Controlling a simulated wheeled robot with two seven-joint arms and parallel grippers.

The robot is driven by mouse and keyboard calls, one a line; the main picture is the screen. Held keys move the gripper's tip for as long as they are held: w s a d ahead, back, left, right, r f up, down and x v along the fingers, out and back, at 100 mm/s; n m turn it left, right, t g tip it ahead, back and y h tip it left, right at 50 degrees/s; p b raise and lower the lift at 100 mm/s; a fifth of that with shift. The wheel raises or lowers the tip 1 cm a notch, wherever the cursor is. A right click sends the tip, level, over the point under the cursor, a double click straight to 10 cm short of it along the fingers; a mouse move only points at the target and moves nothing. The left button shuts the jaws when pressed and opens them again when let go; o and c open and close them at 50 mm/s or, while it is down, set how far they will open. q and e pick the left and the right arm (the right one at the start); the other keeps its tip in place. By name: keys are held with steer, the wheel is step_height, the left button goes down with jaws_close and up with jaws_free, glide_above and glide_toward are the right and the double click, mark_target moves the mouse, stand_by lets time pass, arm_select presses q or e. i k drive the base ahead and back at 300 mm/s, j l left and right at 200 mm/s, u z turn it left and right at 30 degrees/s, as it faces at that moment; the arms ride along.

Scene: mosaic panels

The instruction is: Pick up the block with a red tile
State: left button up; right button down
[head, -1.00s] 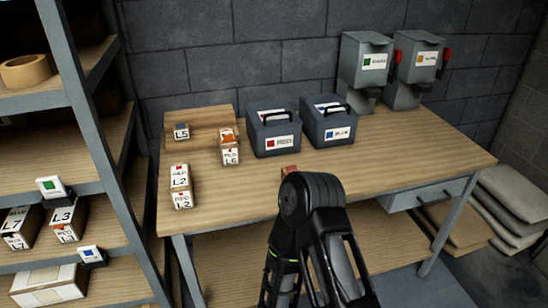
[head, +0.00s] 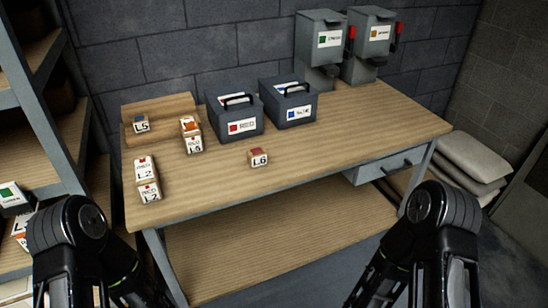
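A small block (head: 258,157) marked L6, with a red top, stands alone near the front edge of the wooden table (head: 300,150). Two blocks marked L2, a rear one (head: 144,168) and a front one (head: 150,191), stand at the table's left front; small red marks show on them. A block with an orange top (head: 191,136) stands behind them. My arms come in at the lower left and lower right, in front of the table and apart from the blocks. Neither gripper's fingertips can be made out.
A red-labelled box (head: 236,115) and a blue-labelled box (head: 289,102) stand at the table's back. Two grey dispensers (head: 321,40) are at the back right. A block marked L5 (head: 141,124) is by a wooden stand. Shelving (head: 60,120) borders the left. The table's right half is mostly clear.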

mark_target(258, 156)
steer(key=z, duration=2)
steer(key=k+j+z, duration=0.15)
steer(key=j, duration=0.25)
steer(key=k+j, duration=0.1)
steer(key=j, duration=0.2)
steer(key=k+j, duration=0.1)
steer(key=j, duration=0.25)
steer(key=k+j, duration=0.1)
steer(key=j, duration=0.2)
steer(key=k+j, duration=0.15)
steer(key=j, duration=0.2)
